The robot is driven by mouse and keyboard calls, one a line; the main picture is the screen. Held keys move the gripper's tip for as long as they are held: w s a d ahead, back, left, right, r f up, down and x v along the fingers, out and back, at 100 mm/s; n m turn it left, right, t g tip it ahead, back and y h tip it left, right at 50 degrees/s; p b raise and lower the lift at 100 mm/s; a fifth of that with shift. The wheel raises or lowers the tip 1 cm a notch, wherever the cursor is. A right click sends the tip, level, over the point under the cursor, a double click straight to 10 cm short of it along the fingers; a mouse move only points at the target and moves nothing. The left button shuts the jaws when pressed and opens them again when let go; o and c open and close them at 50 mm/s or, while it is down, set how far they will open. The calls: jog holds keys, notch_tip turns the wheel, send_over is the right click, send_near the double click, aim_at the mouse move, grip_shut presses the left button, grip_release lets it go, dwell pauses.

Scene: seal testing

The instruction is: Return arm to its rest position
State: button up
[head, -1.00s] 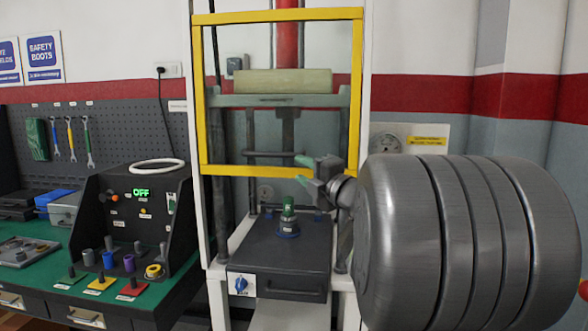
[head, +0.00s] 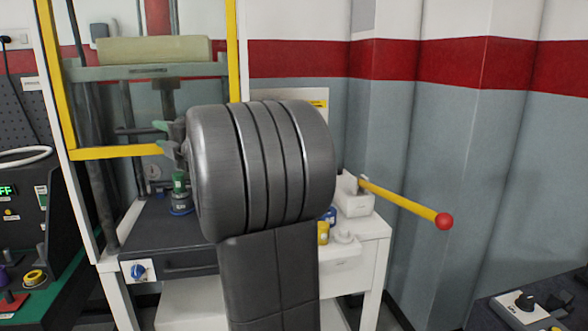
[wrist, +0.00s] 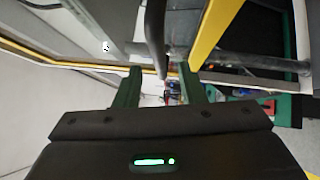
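My arm, with its ribbed grey joint, stands in front of the press in the head view. My gripper (head: 166,138) is at the arm's far left end, in front of the press frame and above the press table (head: 165,225). Its two green fingers are apart, with nothing held between them. The wrist view also shows the open fingers of my gripper (wrist: 160,88). A green and blue part (head: 180,195) stands upright on the press table, below and apart from the fingers. My arm joint hides some of the table's right side.
The yellow guard frame (head: 237,50) is close behind my gripper. A yellow lever (head: 400,205) with a red knob sticks out to the right of the press. A dark control box (head: 22,215) is at the left. Another panel (head: 525,308) is at lower right.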

aim_at(154, 132)
jog(key=x, duration=0.5)
jog(key=shift+w+a+p, duration=0.1)
jog(key=shift+a+p, duration=0.05)
jog(key=shift+p, duration=0.25)
jog(key=shift+f+b, duration=0.3)
jog(key=shift+f, duration=0.2)
jog(key=shift+f, duration=0.1)
